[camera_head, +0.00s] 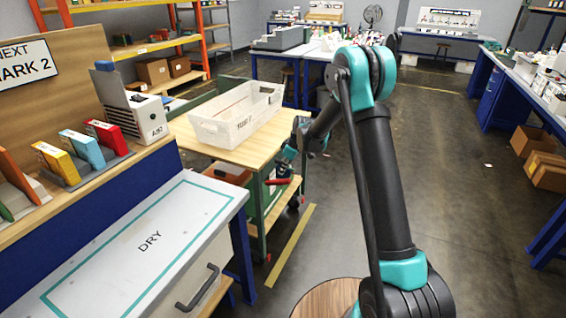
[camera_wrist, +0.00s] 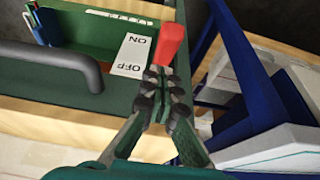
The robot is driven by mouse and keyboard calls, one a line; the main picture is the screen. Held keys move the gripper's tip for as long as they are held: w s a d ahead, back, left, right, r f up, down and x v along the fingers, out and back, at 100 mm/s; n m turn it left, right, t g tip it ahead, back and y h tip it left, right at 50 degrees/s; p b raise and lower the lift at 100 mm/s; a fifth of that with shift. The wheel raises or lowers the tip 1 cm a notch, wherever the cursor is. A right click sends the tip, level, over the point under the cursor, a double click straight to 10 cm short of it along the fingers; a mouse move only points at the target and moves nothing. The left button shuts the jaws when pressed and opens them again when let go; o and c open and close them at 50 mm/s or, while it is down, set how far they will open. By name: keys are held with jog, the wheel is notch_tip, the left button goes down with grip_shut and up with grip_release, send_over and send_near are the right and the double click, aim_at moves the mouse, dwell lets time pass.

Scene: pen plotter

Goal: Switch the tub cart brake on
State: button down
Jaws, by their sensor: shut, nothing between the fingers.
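The tub cart (camera_head: 258,205) has a green frame and a wooden top, with a white tub (camera_head: 212,130) on it. Its red brake lever (camera_head: 279,181) sticks out at the cart's end beside my gripper (camera_head: 286,169). In the wrist view the red lever (camera_wrist: 171,44) is just beyond my closed fingertips (camera_wrist: 162,82), beside a white ON/OFF label (camera_wrist: 134,55) that reads upside down. The fingers look very near or touching the lever's base; I cannot tell which. The lever's base is partly hidden behind the fingers. My gripper is shut and holds nothing.
A dark bar handle (camera_wrist: 48,62) crosses the left of the wrist view. A bench with a white DRY panel (camera_head: 150,240) stands at the left front. A yellow floor line (camera_head: 290,245) runs beside the cart. The floor (camera_head: 455,190) to the right is clear.

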jog(key=shift+s+d+f, duration=0.1)
jog(key=shift+d+f, duration=0.05)
jog(key=shift+f, duration=0.35)
jog(key=shift+s+d+f, duration=0.1)
jog(key=shift+f, duration=0.35)
jog(key=shift+d, duration=0.15)
